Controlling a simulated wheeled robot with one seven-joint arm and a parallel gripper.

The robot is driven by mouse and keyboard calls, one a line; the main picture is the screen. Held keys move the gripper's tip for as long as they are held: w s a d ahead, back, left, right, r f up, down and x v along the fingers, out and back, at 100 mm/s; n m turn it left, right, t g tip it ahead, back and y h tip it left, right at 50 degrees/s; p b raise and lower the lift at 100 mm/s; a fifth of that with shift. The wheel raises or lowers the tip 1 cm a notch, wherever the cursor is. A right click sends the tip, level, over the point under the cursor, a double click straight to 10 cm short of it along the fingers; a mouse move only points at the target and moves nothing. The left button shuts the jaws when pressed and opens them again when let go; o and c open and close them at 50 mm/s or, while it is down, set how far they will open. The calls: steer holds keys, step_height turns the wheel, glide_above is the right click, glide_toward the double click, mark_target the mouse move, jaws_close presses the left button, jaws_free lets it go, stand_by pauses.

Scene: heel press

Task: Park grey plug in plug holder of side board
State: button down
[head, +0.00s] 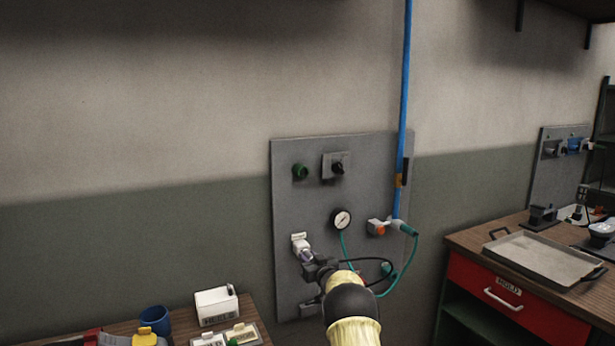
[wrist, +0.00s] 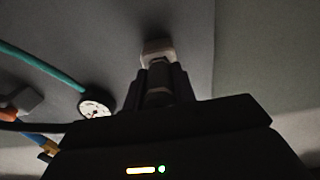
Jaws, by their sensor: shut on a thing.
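My gripper (head: 308,262) is at the lower left of the grey upright board (head: 315,220). It is shut on the grey plug (wrist: 158,92), which shows between the fingers (wrist: 160,85) in the wrist view. The plug points at a small pale socket-like block (head: 299,241) on the board, also in the wrist view (wrist: 157,48). Plug and block look in line and touching or nearly so; I cannot tell how far the plug is in. A black cable (head: 383,262) loops right from near my gripper. I cannot make out which fitting is the plug holder.
The board also carries a gauge (head: 342,219), green button (head: 300,171), black knob (head: 337,167) and orange-and-grey valve (head: 378,227) with a teal hose (head: 410,262). A blue pipe (head: 404,90) runs above. Benches stand left and right; another board (head: 556,175) is far right.

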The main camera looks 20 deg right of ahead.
steer(key=shift+w, duration=0.3)
steer(key=c, duration=1.1)
jaws_free()
steer(key=shift+w, duration=0.1)
steer(key=shift+o, duration=0.2)
steer(key=shift+s, duration=0.2)
steer(key=s+b, duration=0.2)
steer(key=s, duration=1.5)
steer(key=shift+d+b, duration=0.2)
steer(key=shift+b, duration=0.15)
steer(key=shift+s, duration=0.1)
